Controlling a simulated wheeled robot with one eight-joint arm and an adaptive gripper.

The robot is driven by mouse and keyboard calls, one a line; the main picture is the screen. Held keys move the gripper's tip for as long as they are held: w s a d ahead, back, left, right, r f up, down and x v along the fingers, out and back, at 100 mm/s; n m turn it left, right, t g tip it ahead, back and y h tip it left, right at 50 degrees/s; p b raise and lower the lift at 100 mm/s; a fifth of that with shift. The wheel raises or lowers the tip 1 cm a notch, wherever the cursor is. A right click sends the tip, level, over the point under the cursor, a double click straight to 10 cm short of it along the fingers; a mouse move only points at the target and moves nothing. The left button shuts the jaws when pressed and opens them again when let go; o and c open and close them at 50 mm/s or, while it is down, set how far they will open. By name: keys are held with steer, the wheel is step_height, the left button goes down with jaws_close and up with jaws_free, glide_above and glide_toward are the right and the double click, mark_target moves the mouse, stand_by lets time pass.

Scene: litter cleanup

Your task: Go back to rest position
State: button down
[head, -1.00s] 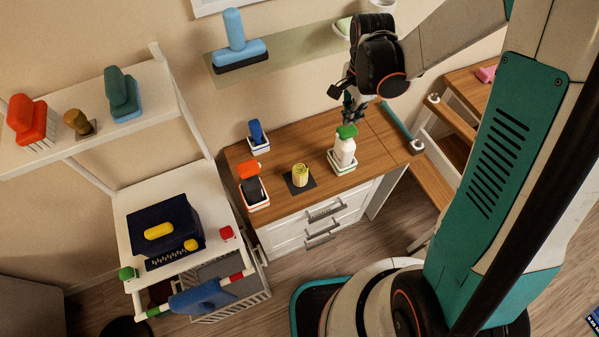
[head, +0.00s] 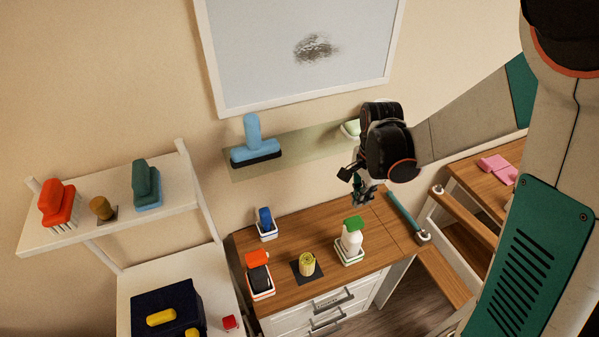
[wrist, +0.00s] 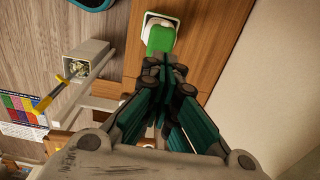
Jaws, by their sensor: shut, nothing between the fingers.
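My gripper (head: 363,193) hangs from my arm in the upper right of the head view, above the back of the wooden cabinet top (head: 325,222). Its fingers are shut and empty. In the wrist view my gripper (wrist: 166,75) shows its fingertips together in the middle.
A wall shelf (head: 285,150) holding a blue brush (head: 252,142) is left of my gripper. A whiteboard (head: 300,50) hangs above. A teal roll (head: 403,212) lies at the right edge.

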steer(key=s+r+n+t+b, duration=0.3)
steer(key=s+r+n+b, duration=0.1)
steer(key=s+n, duration=0.3)
steer(key=s+r+n+t+b, duration=0.3)
steer(key=s+n+t+b, duration=0.1)
steer(key=s+n+b, duration=0.2)
steer(key=shift+s+r+n, duration=0.4)
steer(key=shift+s+n, duration=0.3)
steer(key=shift+s, duration=0.3)
